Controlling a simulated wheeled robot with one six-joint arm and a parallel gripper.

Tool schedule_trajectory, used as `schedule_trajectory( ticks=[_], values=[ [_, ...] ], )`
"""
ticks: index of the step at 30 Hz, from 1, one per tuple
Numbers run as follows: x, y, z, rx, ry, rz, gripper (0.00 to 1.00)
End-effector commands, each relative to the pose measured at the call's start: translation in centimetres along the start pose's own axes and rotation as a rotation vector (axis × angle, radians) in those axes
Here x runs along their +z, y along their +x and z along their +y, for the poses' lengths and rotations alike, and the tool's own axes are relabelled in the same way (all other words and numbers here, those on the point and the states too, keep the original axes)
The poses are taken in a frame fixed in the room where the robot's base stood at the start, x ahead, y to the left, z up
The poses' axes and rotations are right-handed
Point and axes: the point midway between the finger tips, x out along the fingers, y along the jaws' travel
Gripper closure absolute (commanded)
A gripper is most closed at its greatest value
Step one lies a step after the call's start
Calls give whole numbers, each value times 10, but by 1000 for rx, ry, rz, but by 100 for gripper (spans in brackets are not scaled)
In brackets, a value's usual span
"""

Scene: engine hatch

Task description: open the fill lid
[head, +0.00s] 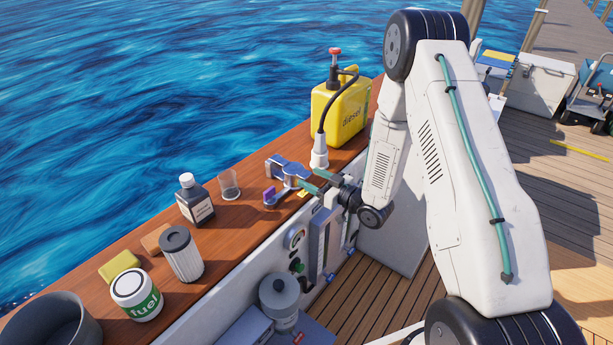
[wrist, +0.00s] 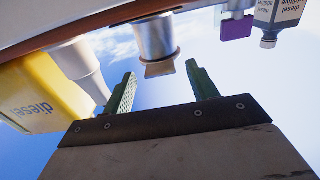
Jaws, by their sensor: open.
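A short metal fill neck (wrist: 154,38) shows in the wrist view, with a tan tab (wrist: 159,68) at its end that looks like part of the fill lid. The tab also shows as a small yellowish patch in the head view (head: 303,194). My gripper (wrist: 161,70) is open, its two green fingers apart, with the tab in line between the fingertips and seemingly not touched. In the head view my gripper (head: 317,181) is at the wooden ledge and hides most of the neck. Whether the lid is fully closed I cannot tell.
A blue-grey fitting (head: 285,169) with a purple block (head: 269,197) stands close left of my gripper. A white nozzle (head: 319,152) and yellow diesel can (head: 342,112) stand behind it. A glass (head: 229,186), dark bottle (head: 195,200), filter (head: 182,254) and fuel tub (head: 136,295) line the ledge.

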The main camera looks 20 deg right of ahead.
Motion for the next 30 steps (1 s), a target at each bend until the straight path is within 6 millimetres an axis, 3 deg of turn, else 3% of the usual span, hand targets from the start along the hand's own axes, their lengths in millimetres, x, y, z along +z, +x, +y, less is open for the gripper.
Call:
schedule_trajectory(
  ticks=[6, 15, 16, 22, 30],
  values=[
    [0, 24, 0, -1, 0, -1, 42],
    [0, 27, 0, 0, 0, -1, 42],
    [0, 27, 0, 0, 0, -1, 45],
    [0, 28, 0, 0, 0, -1, 100],
    [-1, 30, -2, -3, -3, 0, 100]
  ],
)
